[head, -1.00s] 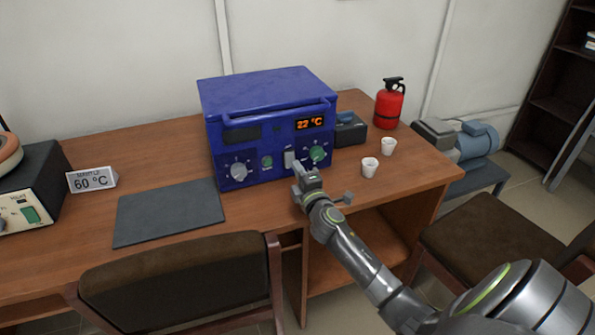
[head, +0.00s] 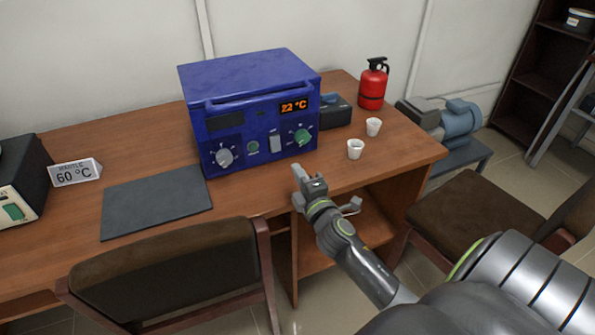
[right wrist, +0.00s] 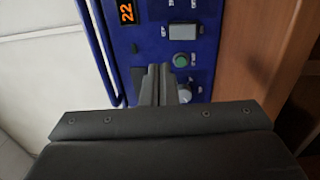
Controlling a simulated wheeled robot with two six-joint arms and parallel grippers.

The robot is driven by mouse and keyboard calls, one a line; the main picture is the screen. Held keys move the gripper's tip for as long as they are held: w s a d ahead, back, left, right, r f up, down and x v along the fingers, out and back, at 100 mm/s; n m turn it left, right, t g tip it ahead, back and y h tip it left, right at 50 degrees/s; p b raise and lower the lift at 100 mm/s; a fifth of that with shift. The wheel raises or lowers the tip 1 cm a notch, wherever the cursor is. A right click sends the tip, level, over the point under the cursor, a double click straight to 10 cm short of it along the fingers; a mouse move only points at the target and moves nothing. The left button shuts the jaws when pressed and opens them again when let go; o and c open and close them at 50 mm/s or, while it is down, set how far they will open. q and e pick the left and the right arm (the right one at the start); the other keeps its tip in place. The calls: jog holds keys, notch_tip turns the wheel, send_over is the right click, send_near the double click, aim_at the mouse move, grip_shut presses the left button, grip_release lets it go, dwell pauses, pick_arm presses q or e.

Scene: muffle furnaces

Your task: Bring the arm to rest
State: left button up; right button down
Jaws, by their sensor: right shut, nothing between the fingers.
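My right gripper (head: 299,177) is shut and empty in the head view. It hangs in front of the blue muffle furnace (head: 240,85), near the desk's front edge, apart from the furnace's front panel. The furnace shows 22 °C on its orange display (head: 294,106). My left gripper is not in view.
Two white cups (head: 355,149) (head: 373,127) and a red extinguisher (head: 373,84) stand right of the furnace. A dark mat (head: 157,202) lies on the desk beside a 60 °C sign (head: 75,172). Chairs (head: 165,275) (head: 485,215) stand in front and at right.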

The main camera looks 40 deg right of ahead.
dwell(0.3)
jog(key=s+f+m+g, duration=0.5)
jog(key=s+f+m, duration=0.15)
jog(key=s, duration=0.35)
jog(key=s+f+m+g, duration=0.5)
jog(key=s+m+g, duration=0.15)
jog(key=s, duration=0.25)
jog(key=s+a+f+m+g+y, duration=0.2)
jog(key=s+a+m+g, duration=0.3)
jog(key=s, duration=0.6)
notch_tip(320, 180, down, 24)
jog(key=r+n+p, duration=0.1)
jog(key=n+p, duration=0.1)
jog(key=p, duration=0.1)
jog(key=s+f+y+p, duration=0.1)
jog(key=s+f, duration=1.2)
jog(key=s, duration=0.1)
jog(key=shift+s+a+g, duration=0.3)
jog(key=shift+s+g, duration=0.05)
jog(key=shift+g, duration=0.1)
